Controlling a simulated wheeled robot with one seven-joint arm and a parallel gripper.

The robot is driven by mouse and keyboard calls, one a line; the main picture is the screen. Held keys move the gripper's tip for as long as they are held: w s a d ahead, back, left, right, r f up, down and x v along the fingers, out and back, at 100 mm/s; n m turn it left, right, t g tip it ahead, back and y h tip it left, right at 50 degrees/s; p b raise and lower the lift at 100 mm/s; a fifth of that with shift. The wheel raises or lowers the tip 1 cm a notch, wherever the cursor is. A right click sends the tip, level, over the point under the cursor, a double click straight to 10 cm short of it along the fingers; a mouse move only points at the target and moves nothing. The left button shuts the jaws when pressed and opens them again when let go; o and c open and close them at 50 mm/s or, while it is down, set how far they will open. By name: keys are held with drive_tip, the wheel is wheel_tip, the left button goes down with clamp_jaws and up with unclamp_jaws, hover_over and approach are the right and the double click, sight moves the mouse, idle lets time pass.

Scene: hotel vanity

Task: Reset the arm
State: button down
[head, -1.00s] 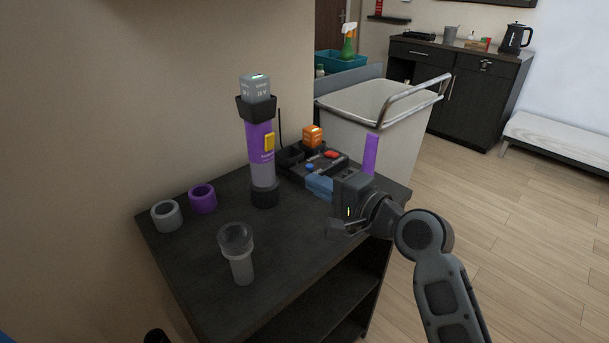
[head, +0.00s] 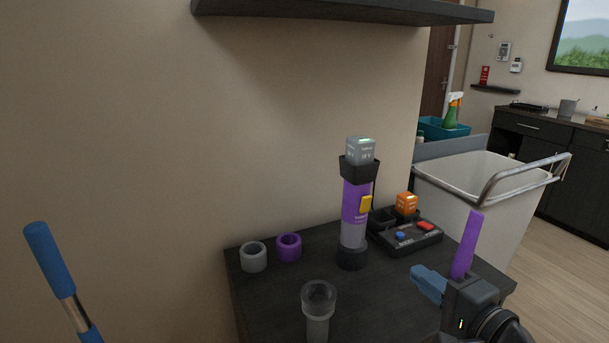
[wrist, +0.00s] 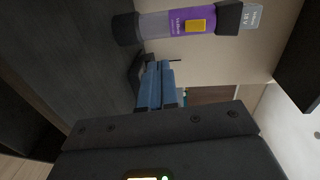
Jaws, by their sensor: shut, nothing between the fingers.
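My gripper (head: 428,284) is at the lower right of the head view, over the right front part of the dark table (head: 262,298). Its blue fingers (wrist: 155,86) are together in the wrist view, with nothing between them.
A grey ring (head: 253,257), a purple ring (head: 289,247) and a clear-topped grey piece (head: 318,308) stand on the table. A purple strip (head: 467,245) rises behind my gripper. A white cart (head: 465,185) stands beyond. A shelf (head: 340,10) hangs above.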

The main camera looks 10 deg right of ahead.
drive_tip(key=s+f+n+h, duration=0.1)
drive_tip(key=s+f+h, duration=0.1)
drive_tip(key=s+f, duration=0.35)
drive_tip(key=s+a+f+n+g+h, duration=0.1)
drive_tip(key=s+f+n, duration=0.1)
drive_tip(key=s, duration=0.6)
drive_tip(key=s+f+n+h, duration=0.1)
drive_tip(key=s+f+h, duration=0.15)
drive_tip(key=s, duration=0.45)
drive_tip(key=s+a+r+n, duration=0.1)
drive_tip(key=s+r+n, duration=0.2)
drive_tip(key=s, duration=0.6)
drive_tip(key=s+a+r+n, duration=0.1)
drive_tip(key=s+r+n, duration=0.2)
drive_tip(key=s+n, duration=0.4)
drive_tip(key=s, duration=0.3)
drive_tip(key=shift+s+y, duration=0.3)
drive_tip(key=shift+y, duration=0.05)
